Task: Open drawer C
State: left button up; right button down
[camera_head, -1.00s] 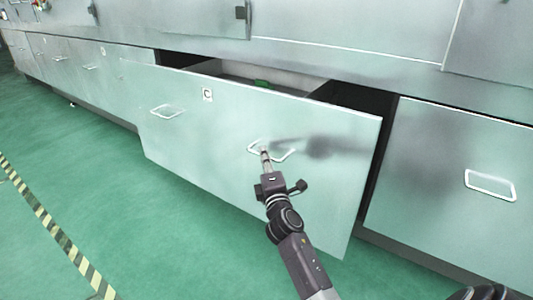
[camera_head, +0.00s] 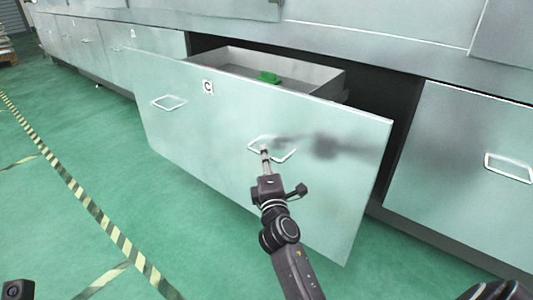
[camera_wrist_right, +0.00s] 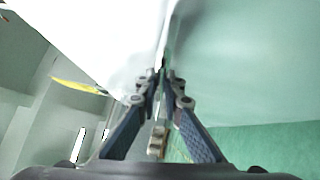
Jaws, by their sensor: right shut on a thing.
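Drawer C (camera_head: 220,130) is a wide, pale metal drawer with a "C" label (camera_head: 208,87) near its top edge. It stands well out from the cabinet, and its open inside shows, with a green object (camera_head: 269,77) in it. Its front has a left handle (camera_head: 169,103) and a right handle (camera_head: 284,152). My right gripper (camera_head: 265,150) is at the right handle, shut on it. In the right wrist view my gripper fingers (camera_wrist_right: 160,88) are close together against the bright drawer front; the handle is hard to make out there.
A neighbouring closed drawer (camera_head: 460,170) with its own handle (camera_head: 509,168) is on the right. More closed drawers (camera_head: 88,45) run along the far left. The green floor (camera_head: 130,190) left of the drawer is clear, with yellow-black striped tape (camera_head: 85,200) on it.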

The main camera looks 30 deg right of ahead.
jog(key=shift+f, duration=0.1)
jog(key=c, duration=2)
grip_release()
jog(key=shift+c, duration=0.2)
